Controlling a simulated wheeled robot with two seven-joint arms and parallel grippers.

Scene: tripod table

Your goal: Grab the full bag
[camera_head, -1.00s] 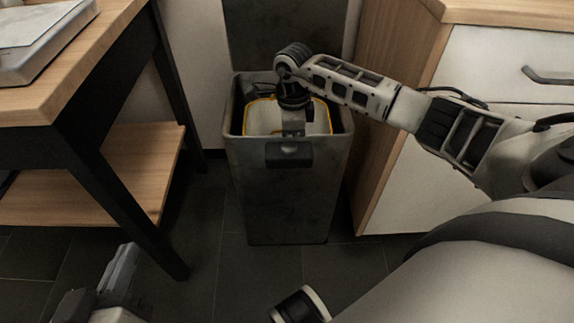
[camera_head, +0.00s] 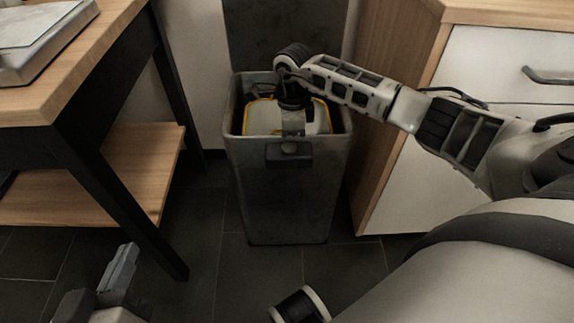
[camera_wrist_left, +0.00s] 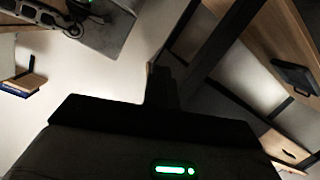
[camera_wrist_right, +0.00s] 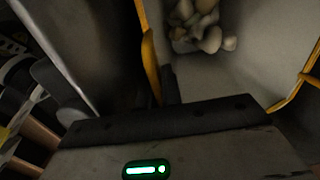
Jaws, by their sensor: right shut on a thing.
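The bag (camera_head: 316,118), pale with a yellow rim, sits inside a tall grey bin (camera_head: 290,200). In the right wrist view its pale wall (camera_wrist_right: 255,70), yellow edges and several rounded pale lumps (camera_wrist_right: 203,25) inside it show. My right gripper (camera_head: 292,132) reaches down into the bin's mouth and is shut on the bag's near edge; the fingertips (camera_wrist_right: 165,85) are dark in the right wrist view. My left gripper (camera_head: 126,262) is low at the left, away from the bin, with its fingers together and empty.
The bin's raised lid (camera_head: 285,35) stands behind it. A wooden table (camera_head: 90,75) with black legs and a low shelf (camera_head: 110,180) is at the left. A cabinet (camera_head: 420,170) with drawers stands close at the right. Dark floor in front of the bin is clear.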

